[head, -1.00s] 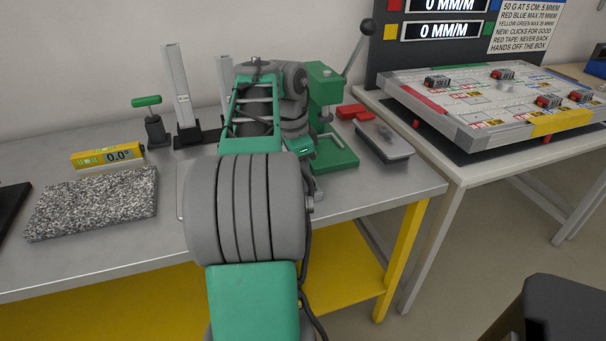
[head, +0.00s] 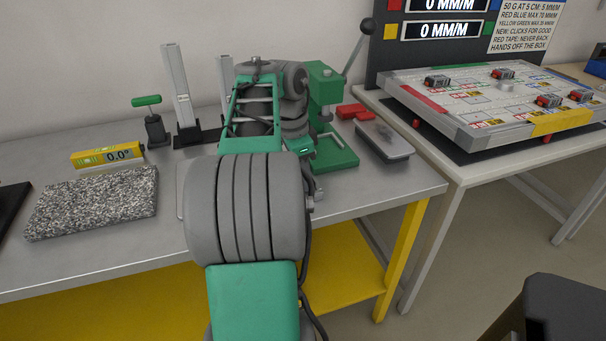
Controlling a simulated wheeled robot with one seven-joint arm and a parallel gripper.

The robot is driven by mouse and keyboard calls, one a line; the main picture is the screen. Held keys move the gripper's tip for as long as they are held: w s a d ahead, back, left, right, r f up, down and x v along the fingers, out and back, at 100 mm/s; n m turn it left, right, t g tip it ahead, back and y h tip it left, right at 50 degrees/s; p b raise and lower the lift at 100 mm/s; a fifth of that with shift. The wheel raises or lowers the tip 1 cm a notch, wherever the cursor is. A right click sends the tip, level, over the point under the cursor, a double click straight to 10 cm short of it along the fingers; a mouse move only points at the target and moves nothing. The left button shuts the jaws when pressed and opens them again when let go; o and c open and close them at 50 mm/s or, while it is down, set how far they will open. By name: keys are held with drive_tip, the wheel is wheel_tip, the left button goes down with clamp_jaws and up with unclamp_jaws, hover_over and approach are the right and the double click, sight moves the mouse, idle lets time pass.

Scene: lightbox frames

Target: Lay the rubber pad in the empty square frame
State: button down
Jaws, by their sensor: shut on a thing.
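My arm reaches over the grey bench (head: 100,272), and its links cover the bench middle. My gripper is hidden behind them, so I cannot see its jaws or anything in them. No rubber pad can be made out. A green press (head: 325,95) with a lever stands just right of my arm; its green base (head: 338,160) has a squarish raised rim and looks bare. The large tilted board (head: 490,100) on the right table carries outlined squares, some with small red and black blocks. I cannot tell which shape is the empty square frame.
A speckled stone slab (head: 92,204) lies front left, behind it a yellow level (head: 107,156). A green-handled clamp (head: 152,122) and metal posts (head: 178,90) stand at the back.

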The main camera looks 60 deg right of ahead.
drive_tip(key=shift+f, duration=0.3)
drive_tip(key=c, duration=0.9)
unclamp_jaws()
drive_tip(key=shift+o, duration=0.2)
